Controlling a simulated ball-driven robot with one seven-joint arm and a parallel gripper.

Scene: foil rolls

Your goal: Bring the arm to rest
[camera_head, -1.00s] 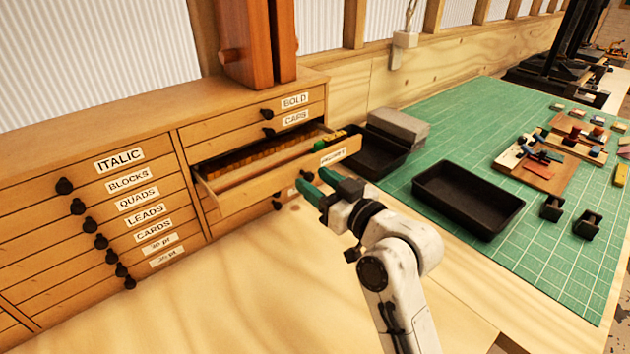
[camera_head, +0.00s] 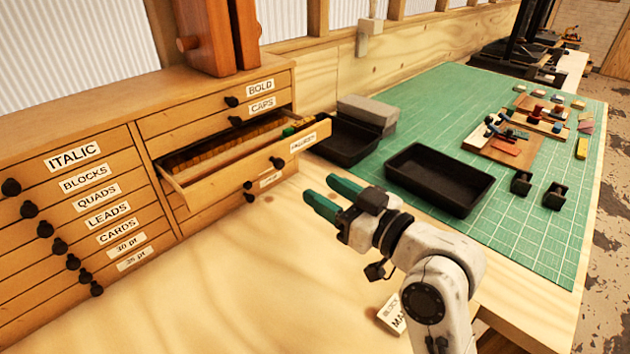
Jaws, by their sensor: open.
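My gripper (camera_head: 326,193) has two green fingers, apart from each other with nothing between them. It is held over the bare wooden bench top (camera_head: 230,280), in front of the cabinet and clear of it. My white arm reaches up from the lower right of the picture to it. An open drawer (camera_head: 245,165) is to the left of and beyond my gripper. The drawer holds a row of brown pieces, with a green piece near its right end.
The wooden cabinet (camera_head: 75,215) has several shut, labelled drawers. A black tray (camera_head: 440,178) and small parts lie on the green mat (camera_head: 540,230); another black tray (camera_head: 345,140) is beside the drawer. A white labelled block (camera_head: 390,312) lies by my arm. The front left bench is clear.

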